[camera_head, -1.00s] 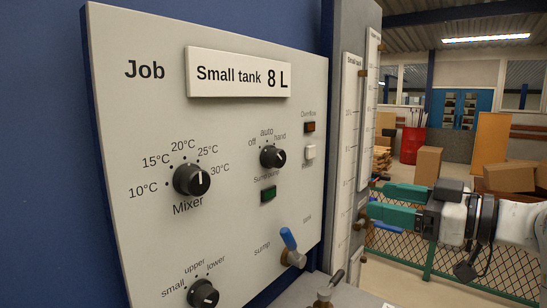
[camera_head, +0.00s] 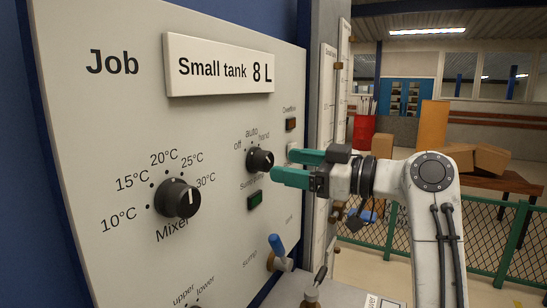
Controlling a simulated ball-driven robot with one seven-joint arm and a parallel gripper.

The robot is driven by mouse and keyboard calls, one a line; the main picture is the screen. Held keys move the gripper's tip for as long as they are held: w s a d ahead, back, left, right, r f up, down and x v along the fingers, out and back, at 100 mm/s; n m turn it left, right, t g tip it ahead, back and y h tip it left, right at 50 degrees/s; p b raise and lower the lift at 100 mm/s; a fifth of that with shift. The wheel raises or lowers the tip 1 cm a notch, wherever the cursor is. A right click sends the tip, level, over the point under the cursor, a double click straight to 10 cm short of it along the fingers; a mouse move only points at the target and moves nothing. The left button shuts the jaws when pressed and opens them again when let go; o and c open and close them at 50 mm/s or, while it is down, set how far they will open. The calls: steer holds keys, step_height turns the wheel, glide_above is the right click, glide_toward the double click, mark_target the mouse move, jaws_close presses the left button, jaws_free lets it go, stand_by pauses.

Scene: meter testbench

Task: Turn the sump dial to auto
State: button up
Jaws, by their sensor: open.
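The sump dial (camera_head: 260,160) is a round black knob on the grey panel, with off, auto and hand marked above it. Its white pointer mark is on its right side, toward the hand side rather than up at auto. My gripper (camera_head: 284,167) has green fingers and comes in from the right. It is open and empty, with its fingertips just right of the dial. The lower fingertip is close to the dial's lower right in the picture; I cannot tell whether they touch. The lower finger hides part of the label under the dial.
The panel also has a mixer dial (camera_head: 178,198), a green button (camera_head: 255,200), an orange overflow lamp (camera_head: 291,124) and a blue-handled lever (camera_head: 277,246). A pale button shows partly behind my upper finger. Upright gauges (camera_head: 326,120) stand beside the panel. A mesh fence (camera_head: 480,235) stands at right.

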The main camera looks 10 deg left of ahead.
mark_target(270, 161)
steer(key=shift+p+x, duration=0.35)
steer(key=shift+x, duration=1.65)
steer(key=c, duration=1.1)
